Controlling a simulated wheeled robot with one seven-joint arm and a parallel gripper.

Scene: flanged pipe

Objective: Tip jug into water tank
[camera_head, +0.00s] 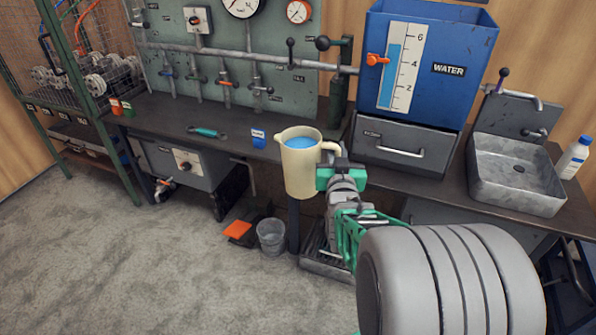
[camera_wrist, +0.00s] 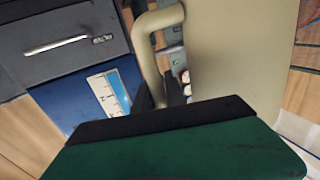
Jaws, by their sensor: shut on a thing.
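A cream jug (camera_head: 301,165) with blue water in it stands upright in the air in front of the bench, its spout to the left. My gripper (camera_head: 335,172) is shut on the jug at its handle side, on the right. The blue water tank (camera_head: 425,70) stands to the right and behind the jug, with a level gauge whose blue column reaches between 4 and 6. The tank's top rim is above the jug.
A grey drawer unit (camera_head: 405,147) sits under the tank. A metal sink (camera_head: 515,175) is at the right, with a white bottle (camera_head: 572,157) beside it. A blue box (camera_head: 258,138) and a teal-handled tool (camera_head: 207,132) lie on the bench. A bucket (camera_head: 271,236) stands on the floor.

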